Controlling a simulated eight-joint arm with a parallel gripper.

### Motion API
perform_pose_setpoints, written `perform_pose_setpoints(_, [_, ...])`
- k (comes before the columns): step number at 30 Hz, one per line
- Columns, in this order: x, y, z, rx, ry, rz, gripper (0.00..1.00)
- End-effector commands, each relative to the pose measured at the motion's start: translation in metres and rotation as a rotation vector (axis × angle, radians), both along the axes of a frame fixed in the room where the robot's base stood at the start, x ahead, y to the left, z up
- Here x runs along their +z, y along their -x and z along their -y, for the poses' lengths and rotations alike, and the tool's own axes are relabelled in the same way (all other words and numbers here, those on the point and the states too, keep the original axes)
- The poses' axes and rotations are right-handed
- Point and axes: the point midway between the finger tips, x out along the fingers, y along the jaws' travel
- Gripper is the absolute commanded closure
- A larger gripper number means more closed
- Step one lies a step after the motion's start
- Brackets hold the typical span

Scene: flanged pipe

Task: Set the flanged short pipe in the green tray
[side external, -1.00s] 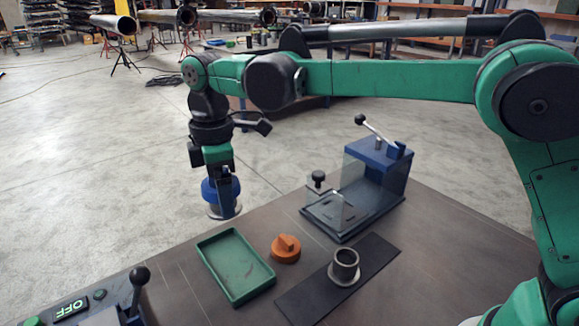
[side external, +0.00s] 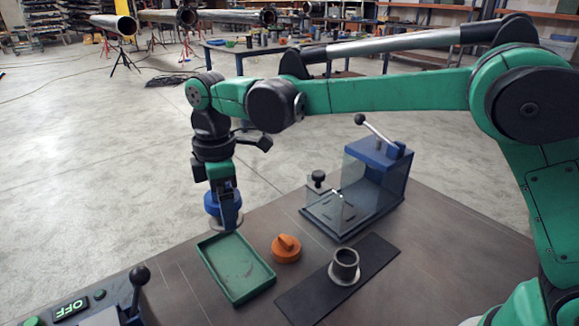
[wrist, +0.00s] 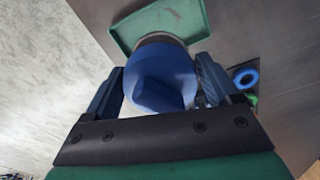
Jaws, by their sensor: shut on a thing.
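My gripper (side external: 229,212) is shut on a blue-capped part (wrist: 162,80) and holds it upright at the far-left end of the green tray (side external: 258,286). The blue cap has a raised grip bar, and a grey metal flange shows below it in the side view (side external: 214,222). In the wrist view the tray (wrist: 190,18) lies just beyond the part, partly hidden by it. The part's lower end is hidden in the wrist view. A grey flanged short pipe (side external: 345,263) with an open top stands on the black mat (side external: 376,257).
An orange cap with a grip bar (side external: 286,249) sits between tray and mat. A blue fixture with a clear guard and lever (side external: 372,175) stands behind. A lever and OFF panel (side external: 72,308) are at front left. A small blue ring (wrist: 246,78) shows in the wrist view.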

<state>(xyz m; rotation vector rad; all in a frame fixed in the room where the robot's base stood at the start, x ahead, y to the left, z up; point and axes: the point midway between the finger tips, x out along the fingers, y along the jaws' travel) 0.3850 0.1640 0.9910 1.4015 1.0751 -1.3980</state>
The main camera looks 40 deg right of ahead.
Motion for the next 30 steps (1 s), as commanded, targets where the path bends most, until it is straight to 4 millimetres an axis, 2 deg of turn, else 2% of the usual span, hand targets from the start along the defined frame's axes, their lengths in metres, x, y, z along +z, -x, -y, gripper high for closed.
perform_pose_setpoints(30, [-0.022,0.0,0.0,0.0,0.0,0.0,0.79])
